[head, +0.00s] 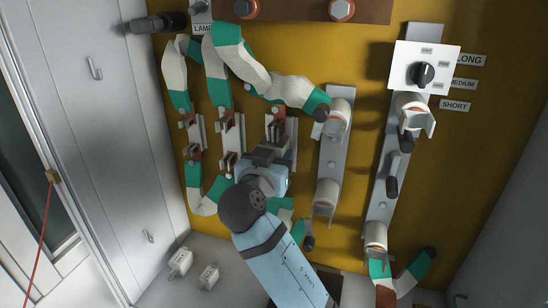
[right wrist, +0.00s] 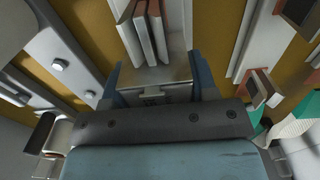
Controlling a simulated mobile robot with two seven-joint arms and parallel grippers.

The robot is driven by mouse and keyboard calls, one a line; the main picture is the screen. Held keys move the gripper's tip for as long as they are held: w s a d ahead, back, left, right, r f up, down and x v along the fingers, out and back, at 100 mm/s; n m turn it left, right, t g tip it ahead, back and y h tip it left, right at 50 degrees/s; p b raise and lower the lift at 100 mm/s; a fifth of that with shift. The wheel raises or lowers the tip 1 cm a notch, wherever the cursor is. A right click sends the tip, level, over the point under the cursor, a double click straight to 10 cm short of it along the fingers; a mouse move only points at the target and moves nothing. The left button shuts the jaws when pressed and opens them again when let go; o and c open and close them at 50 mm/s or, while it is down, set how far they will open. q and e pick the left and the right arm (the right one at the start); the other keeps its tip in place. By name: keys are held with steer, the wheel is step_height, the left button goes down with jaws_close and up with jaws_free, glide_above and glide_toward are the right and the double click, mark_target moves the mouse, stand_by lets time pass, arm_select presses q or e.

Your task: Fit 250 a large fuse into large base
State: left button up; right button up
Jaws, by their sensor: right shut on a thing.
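My right gripper (head: 268,150) is in front of the third base from the left on the yellow board, the large base (head: 291,135), and covers its lower part. In the right wrist view, my right gripper (right wrist: 155,85) is shut on a pale block, the large fuse (right wrist: 155,98), between its two blue-grey fingers. The contact plates of the large base (right wrist: 143,32) stand just beyond the fuse. I cannot tell whether the fuse touches them. In the head view the fuse is hidden by the gripper. My left gripper is not in view.
Two smaller bases (head: 199,133) (head: 240,130) stand left of the large base. A rail with cylindrical holders (head: 333,150) and a switch plate (head: 424,67) are to the right. Green-and-white cables (head: 290,90) run close above. Two white fuses (head: 180,262) (head: 208,276) sit at lower left.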

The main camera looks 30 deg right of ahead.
steer(key=shift+r, duration=0.1)
steer(key=o, duration=1.6)
steer(key=shift+s+a, duration=0.1)
steer(key=shift+b+v, duration=0.65)
steer(key=shift+v, duration=2.2)
steer(key=shift+a, duration=0.1)
